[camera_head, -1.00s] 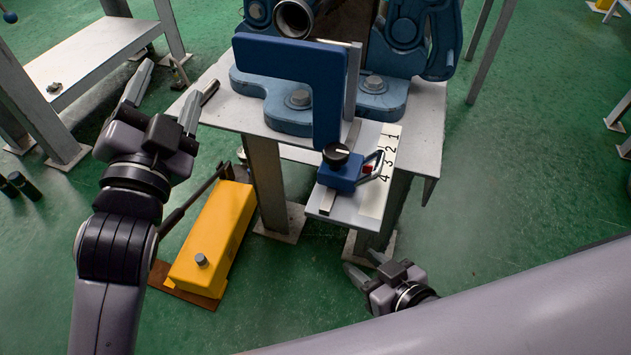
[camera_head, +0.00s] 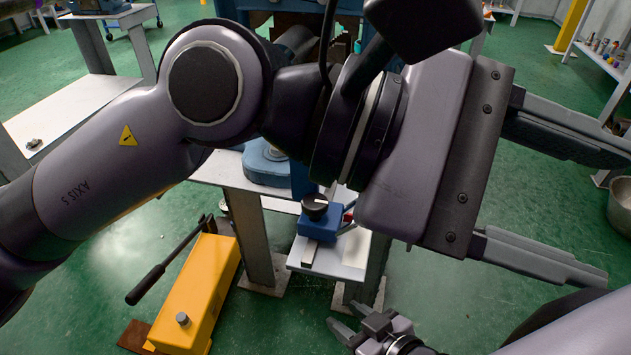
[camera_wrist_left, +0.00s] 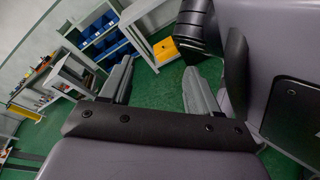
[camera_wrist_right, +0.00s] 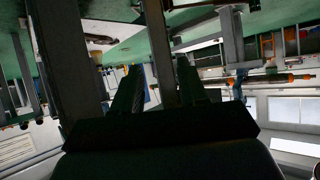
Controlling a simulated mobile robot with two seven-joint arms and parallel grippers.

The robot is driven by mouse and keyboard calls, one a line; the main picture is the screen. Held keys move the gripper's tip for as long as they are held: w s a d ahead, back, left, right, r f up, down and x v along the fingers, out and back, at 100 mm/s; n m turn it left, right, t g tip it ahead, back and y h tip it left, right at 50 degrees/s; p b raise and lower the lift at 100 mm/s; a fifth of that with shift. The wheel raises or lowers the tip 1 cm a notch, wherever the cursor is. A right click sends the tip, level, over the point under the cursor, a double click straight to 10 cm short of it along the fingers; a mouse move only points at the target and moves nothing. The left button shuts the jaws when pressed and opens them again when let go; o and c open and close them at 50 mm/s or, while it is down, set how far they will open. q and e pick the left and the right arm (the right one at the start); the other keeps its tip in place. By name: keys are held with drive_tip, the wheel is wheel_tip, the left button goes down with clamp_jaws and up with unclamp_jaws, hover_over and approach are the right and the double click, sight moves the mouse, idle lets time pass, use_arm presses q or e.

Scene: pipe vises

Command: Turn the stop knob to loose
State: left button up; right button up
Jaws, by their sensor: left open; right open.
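The black stop knob (camera_head: 315,206) sits on top of the blue stop block (camera_head: 318,225). The block is on the pale plate (camera_head: 345,258) at the front of the vise table. My left gripper (camera_head: 598,215) is open and empty, well to the right of the knob and close to the head camera. Its two fingers also show apart in the left wrist view (camera_wrist_left: 157,78). My left arm crosses above the knob and hides most of the vise and the number scale. My right gripper (camera_head: 345,317) is open and empty, below and in front of the plate; it also shows in the right wrist view (camera_wrist_right: 158,75).
A yellow pump box (camera_head: 203,285) with a black-handled lever (camera_head: 165,272) stands on the floor left of the table legs. A pale bench (camera_head: 60,115) is at the left. A metal pot (camera_head: 620,205) is at the right edge. Green floor between is clear.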

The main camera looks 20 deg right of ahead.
use_arm(q)
wheel_tip(320, 180, down, 6)
drive_tip(key=w+m+t+y, duration=0.2)
drive_tip(key=m+t+y, duration=0.1)
drive_tip(key=t+y, duration=0.1)
drive_tip(key=m+t+y, duration=0.2)
drive_tip(key=t+y, duration=0.6)
drive_tip(key=t, duration=0.2)
approach(315, 202)
drive_tip(key=f, duration=0.1)
drive_tip(key=b+x, duration=0.1)
drive_tip(key=x, duration=0.6)
drive_tip(key=shift+w+b, duration=0.25)
drive_tip(key=shift+b, duration=0.15)
drive_tip(key=shift+c, duration=0.2)
drive_tip(key=c, duration=1)
